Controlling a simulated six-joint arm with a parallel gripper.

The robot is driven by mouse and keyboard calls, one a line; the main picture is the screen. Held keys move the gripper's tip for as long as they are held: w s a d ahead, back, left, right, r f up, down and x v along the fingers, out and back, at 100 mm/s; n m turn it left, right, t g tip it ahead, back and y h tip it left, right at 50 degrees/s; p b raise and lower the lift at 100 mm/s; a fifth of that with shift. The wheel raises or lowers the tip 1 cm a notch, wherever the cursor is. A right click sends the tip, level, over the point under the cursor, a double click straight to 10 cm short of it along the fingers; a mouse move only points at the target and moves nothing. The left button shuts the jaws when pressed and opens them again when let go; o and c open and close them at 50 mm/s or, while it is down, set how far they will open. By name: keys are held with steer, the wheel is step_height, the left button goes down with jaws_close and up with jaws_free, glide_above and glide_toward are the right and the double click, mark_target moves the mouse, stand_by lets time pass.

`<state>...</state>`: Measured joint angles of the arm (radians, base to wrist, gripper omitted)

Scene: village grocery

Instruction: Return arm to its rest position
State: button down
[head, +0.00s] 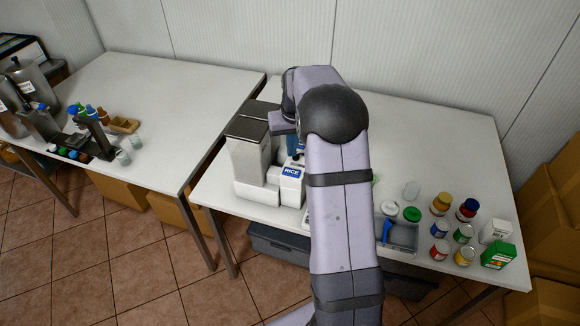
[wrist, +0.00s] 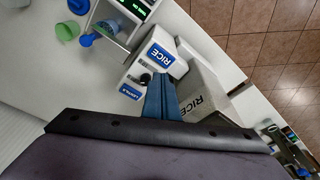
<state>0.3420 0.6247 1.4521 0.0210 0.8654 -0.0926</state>
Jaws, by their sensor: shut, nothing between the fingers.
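My arm rises through the middle of the head view and bends over the right table (head: 450,125). My gripper shows in the wrist view (wrist: 163,82) as narrow blue fingers, shut and empty. It is above the dispensers, close to the white box with a blue RICE label (wrist: 160,54). In the head view only a bit of blue finger shows beside the arm, left of the dark joint. The RICE dispenser (head: 291,174) stands there next to a tall grey hopper (head: 249,150). My arm hides part of the table behind it.
Several cans and jars (head: 439,250), a green box (head: 498,255) and a grey tray (head: 403,237) with a blue scoop stand right of my arm. A scale with green digits (wrist: 138,10) shows in the wrist view. The right table's back is clear.

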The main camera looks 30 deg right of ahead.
steer(key=s+a+f+g+y, duration=0.1)
steer(key=s+a+f+g, duration=0.2)
steer(key=s, duration=0.6)
steer(key=s+a+f+g, duration=0.1)
steer(key=s+a+f, duration=0.35)
steer(key=s, duration=0.45)
steer(key=s+a+r+n, duration=0.1)
steer(key=s+a, duration=0.2)
steer(key=s, duration=0.3)
steer(key=s+a+r, duration=0.1)
steer(key=s+a, duration=0.3)
steer(key=s, duration=0.2)
steer(key=a+r, duration=0.1)
steer(key=w+a+r+n+t, duration=0.1)
steer(key=a+r+n+b, duration=0.1)
steer(key=shift+w+t, duration=0.3)
stand_by(2.6)
